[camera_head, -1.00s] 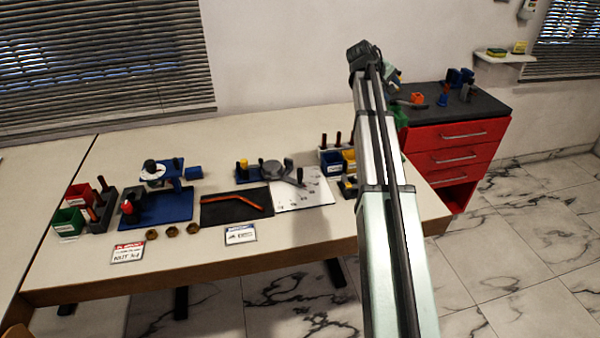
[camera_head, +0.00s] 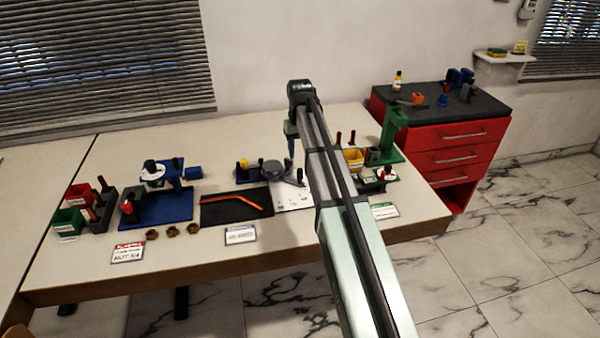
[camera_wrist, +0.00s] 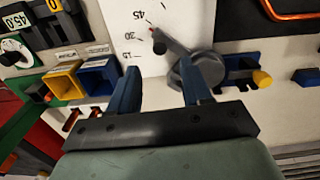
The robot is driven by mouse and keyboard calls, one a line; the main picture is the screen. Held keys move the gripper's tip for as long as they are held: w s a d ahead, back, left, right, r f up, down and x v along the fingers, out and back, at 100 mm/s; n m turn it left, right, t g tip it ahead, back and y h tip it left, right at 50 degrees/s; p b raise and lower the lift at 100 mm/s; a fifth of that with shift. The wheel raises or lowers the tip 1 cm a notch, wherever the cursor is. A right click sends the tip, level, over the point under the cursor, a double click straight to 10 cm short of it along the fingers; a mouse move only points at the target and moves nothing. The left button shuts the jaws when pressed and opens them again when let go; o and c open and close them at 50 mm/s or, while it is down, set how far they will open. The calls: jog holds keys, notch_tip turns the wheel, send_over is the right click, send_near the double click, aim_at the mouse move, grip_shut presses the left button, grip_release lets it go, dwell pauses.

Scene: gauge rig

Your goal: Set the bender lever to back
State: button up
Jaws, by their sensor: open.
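The bender (camera_head: 271,168) is a grey round head on a blue base, beside a white angle sheet (camera_head: 290,199) on the bench. In the wrist view its grey disc (camera_wrist: 203,70) lies at upper right, and the grey lever (camera_wrist: 174,47) runs from it to a dark knob (camera_wrist: 158,46) over the printed angle marks. My gripper (camera_wrist: 160,70) is open and empty, its two blue fingers apart. In the wrist view the knob shows just beyond the gap between them. In the head view my arm hides part of the sheet.
An orange bent rod (camera_head: 238,202) lies on a black mat left of the sheet. Yellow (camera_wrist: 64,81) and blue (camera_wrist: 99,76) bins stand beside the sheet. A green stand (camera_head: 395,130) is at the bench's right. The front bench strip is mostly clear.

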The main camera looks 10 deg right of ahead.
aim_at(300, 169)
notch_tip(300, 169, down, 10)
jog(key=shift+r, duration=0.15)
dwell(0.3)
grip_shut()
dwell(0.5)
